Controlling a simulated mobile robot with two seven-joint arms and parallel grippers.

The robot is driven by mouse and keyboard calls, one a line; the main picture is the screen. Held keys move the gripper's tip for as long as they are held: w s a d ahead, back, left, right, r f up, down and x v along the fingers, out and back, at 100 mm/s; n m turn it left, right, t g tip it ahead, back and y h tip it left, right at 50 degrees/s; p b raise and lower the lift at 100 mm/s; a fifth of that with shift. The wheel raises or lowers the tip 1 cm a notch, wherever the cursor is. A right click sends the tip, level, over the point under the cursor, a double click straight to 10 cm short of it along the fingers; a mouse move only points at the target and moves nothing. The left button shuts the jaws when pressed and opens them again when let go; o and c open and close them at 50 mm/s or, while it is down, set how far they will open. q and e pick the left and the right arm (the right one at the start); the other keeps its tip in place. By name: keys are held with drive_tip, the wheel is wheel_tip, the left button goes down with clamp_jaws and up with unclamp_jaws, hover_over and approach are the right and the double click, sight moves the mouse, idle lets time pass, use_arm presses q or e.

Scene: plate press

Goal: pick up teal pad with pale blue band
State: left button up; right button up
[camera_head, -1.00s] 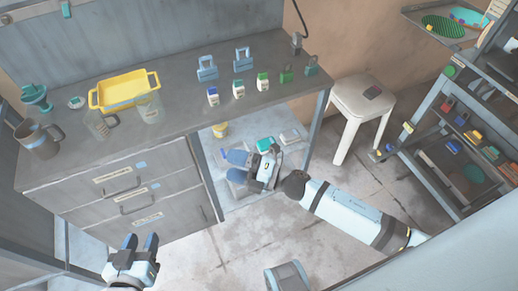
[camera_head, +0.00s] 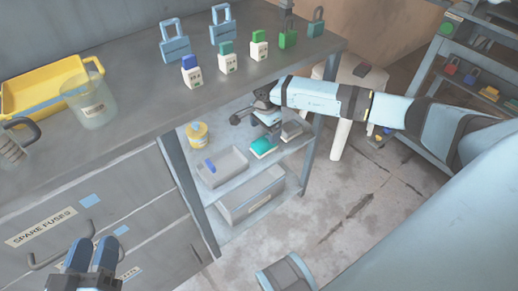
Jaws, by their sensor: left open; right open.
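A grey pad (camera_head: 291,130) lies right of the teal pad. My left gripper (camera_head: 92,254) is open and empty in front of the drawers at the lower left.
A grey tray (camera_head: 234,160) with a blue item and a yellow tin (camera_head: 197,134) share the shelf. A grey bin (camera_head: 252,197) is below. The bench top (camera_head: 130,125) overhangs the shelf and holds several padlocks. A white stool (camera_head: 343,122) stands right of the bench leg.

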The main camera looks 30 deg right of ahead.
sight(264, 141)
wheel_tip(264, 141, down, 3)
drive_tip(key=shift+r+b, duration=0.15)
drive_tip(key=shift+b, duration=0.4)
wheel_tip(264, 141, down, 4)
drive_tip(key=shift+w+r+b, duration=0.1)
drive_tip(key=shift+b, duration=0.9)
drive_tip(key=shift+f, duration=0.25)
use_arm(q)
drive_tip(key=f+m+g, duration=0.1)
drive_tip(key=f, duration=0.2)
drive_tip(key=shift+w+f, duration=0.15)
drive_tip(key=shift+w, duration=0.05)
use_arm(e)
drive_tip(key=shift+r, duration=0.1)
drive_tip(key=c, duration=1)
drive_tip(key=shift+r, duration=0.1)
